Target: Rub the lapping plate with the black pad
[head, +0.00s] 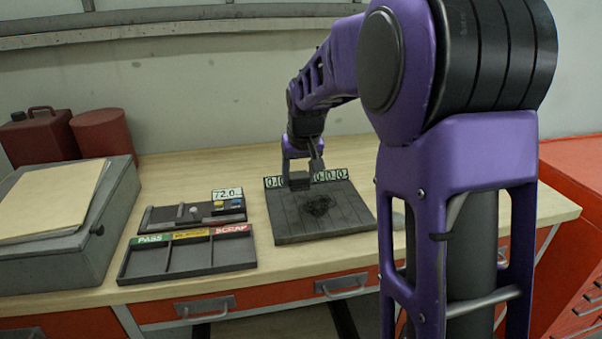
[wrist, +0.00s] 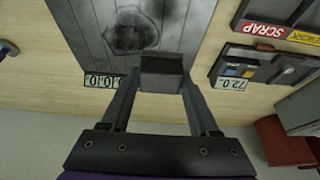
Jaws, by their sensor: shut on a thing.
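The lapping plate (head: 295,228) is a dark grey, grooved square on the workbench, with a dark smudged patch (head: 318,206) near its middle. The plate also shows at the top of the wrist view (wrist: 185,35). My gripper (head: 302,168) is over the plate's far edge, shut on the black pad (head: 299,181), a small dark block. In the wrist view the pad (wrist: 162,76) sits between my two fingertips (wrist: 158,82). The pad is beyond the smudge, beside the number strip. I cannot tell whether its underside touches the plate.
A number strip (head: 331,175) lines the plate's far edge. Left of the plate are a sorting tray (head: 187,262) labelled PASS and SCRAP and a gauge fixture (head: 170,217) with a 72.0 display (head: 227,194). A grey box (head: 65,240) and red cans (head: 103,132) stand farther left.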

